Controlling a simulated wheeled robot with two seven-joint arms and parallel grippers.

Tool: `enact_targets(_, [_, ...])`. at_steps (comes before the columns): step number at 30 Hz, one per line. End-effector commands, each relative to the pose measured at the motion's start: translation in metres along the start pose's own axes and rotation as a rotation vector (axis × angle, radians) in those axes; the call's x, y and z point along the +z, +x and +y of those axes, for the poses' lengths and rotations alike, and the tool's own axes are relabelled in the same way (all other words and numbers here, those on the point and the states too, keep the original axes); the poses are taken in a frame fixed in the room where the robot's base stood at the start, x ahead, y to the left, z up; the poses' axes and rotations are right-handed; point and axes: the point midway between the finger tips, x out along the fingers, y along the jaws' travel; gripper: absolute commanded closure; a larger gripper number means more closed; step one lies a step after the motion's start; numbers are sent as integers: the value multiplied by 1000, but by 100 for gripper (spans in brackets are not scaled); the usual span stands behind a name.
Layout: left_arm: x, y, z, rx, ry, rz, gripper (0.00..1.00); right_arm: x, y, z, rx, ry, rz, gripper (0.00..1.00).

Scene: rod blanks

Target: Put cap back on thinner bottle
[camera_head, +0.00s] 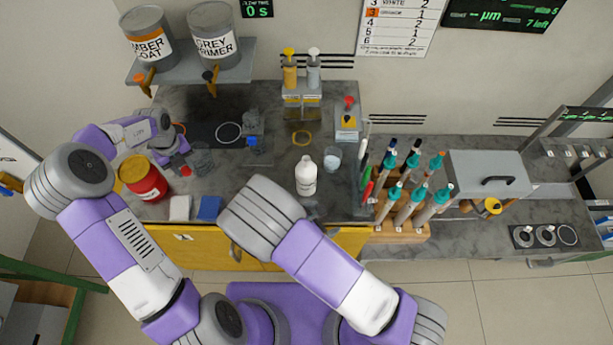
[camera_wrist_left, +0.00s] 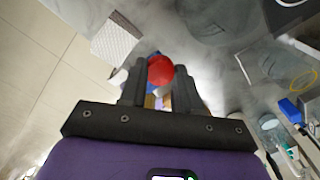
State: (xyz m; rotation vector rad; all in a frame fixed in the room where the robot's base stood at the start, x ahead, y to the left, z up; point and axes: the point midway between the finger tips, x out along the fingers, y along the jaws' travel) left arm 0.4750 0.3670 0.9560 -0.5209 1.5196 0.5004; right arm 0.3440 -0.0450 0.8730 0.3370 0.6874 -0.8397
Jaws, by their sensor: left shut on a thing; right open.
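The thinner bottle is most likely the white bottle (camera_head: 306,177), upright on the dark counter near its front edge, with a narrow pale neck at the top. My left gripper (camera_head: 190,166) is low over the counter, left of the bottle and well apart from it. In the left wrist view, its two dark fingers (camera_wrist_left: 160,80) are shut on a round red cap (camera_wrist_left: 160,69). The red cap also shows small in the head view (camera_head: 203,170). My right arm reaches in front of the bottle; its gripper is hidden.
A red can with a yellow lid (camera_head: 143,180) stands left of my left gripper. White (camera_head: 180,208) and blue (camera_head: 209,208) pads lie at the front edge.

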Motion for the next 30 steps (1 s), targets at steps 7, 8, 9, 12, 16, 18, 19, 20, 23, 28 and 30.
enact_targets(7, [18, -8, 18, 3, -546, -11, 100, 22, -45, 66, 283, -190, -257, 1])
enact_targets(8, [20, -8, 20, 3, -594, -12, 100, 24, -50, 72, 308, -205, -280, 1])
enact_targets(9, [21, -9, 22, 4, -652, -12, 100, 25, -56, 78, 337, -221, -308, 1])
enact_targets(12, [24, -11, 25, 4, -756, -15, 100, 27, -68, 90, 390, -251, -356, 1])
enact_targets(16, [26, -12, 26, 3, -816, -16, 100, 29, -76, 97, 419, -265, -382, 1])
enact_targets(18, [26, -12, 26, 3, -825, -16, 100, 29, -76, 98, 422, -267, -385, 1])
enact_targets(19, [26, -12, 27, 3, -825, -16, 100, 29, -76, 98, 422, -267, -385, 1])
enact_targets(20, [26, -12, 26, 3, -825, -16, 100, 29, -76, 98, 422, -267, -384, 1])
enact_targets(23, [26, -12, 26, 3, -823, -16, 100, 29, -76, 97, 421, -267, -383, 1])
enact_targets(28, [26, -12, 26, 3, -821, -16, 100, 31, -70, 100, 419, -266, -383, 1])
enact_targets(30, [26, -11, 26, 3, -821, -16, 100, 34, -60, 104, 415, -267, -384, 1])
